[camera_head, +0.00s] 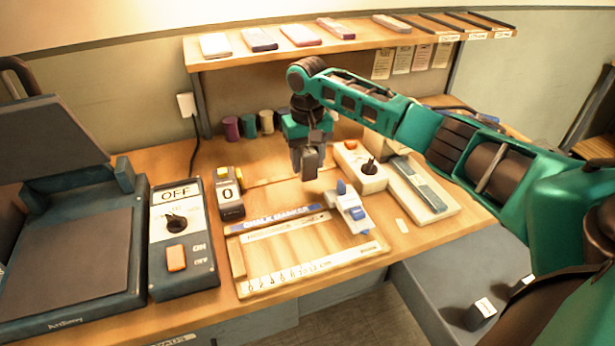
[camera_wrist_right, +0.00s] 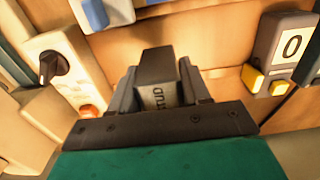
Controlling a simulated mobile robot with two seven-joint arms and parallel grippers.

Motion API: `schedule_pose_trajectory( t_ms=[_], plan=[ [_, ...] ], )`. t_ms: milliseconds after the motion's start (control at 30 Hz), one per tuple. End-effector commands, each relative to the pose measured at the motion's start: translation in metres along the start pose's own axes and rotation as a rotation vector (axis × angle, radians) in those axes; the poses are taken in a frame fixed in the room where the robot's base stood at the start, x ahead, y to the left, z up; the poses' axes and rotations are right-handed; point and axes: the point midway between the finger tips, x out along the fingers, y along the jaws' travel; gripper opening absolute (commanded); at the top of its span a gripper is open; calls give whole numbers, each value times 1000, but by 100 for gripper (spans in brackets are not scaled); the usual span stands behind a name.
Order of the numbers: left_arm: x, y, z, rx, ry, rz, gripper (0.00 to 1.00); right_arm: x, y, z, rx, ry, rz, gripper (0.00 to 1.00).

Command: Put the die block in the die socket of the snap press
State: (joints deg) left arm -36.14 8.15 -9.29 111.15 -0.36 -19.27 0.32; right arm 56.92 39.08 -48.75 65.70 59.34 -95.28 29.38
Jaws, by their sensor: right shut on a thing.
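My right gripper (camera_head: 309,158) is shut on a dark grey block, which I take for the die block (camera_head: 312,165). A small blue and white device, probably the snap press (camera_head: 350,208), stands on the right part of the board. Its edge shows at the top of the wrist view (camera_wrist_right: 105,12). I cannot make out its die socket. My left gripper is not in view.
A pale box with a black knob (camera_head: 362,170) is close right of my gripper. A switch box (camera_head: 180,240) and a large dark press (camera_head: 75,250) fill the left. A shelf (camera_head: 300,48) runs behind.

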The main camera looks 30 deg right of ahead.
Motion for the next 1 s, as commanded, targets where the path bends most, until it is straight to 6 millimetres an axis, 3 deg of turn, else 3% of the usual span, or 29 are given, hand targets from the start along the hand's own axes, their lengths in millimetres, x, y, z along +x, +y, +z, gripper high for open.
schedule_pose_trajectory(
  t_ms=[200, 300, 700, 733, 1000],
  plan=[
    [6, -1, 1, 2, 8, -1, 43, 40, 0, 1, 0, -3, 1, 9],
    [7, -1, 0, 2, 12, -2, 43, 49, 0, 0, -1, -1, 1, 9],
    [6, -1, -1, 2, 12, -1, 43, 53, 0, 0, -1, -1, 0, 9],
    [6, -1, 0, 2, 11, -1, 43, 54, 0, 0, -1, -1, 1, 49],
    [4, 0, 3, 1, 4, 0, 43, 53, 0, 0, -1, -1, 1, 72]
  ],
)
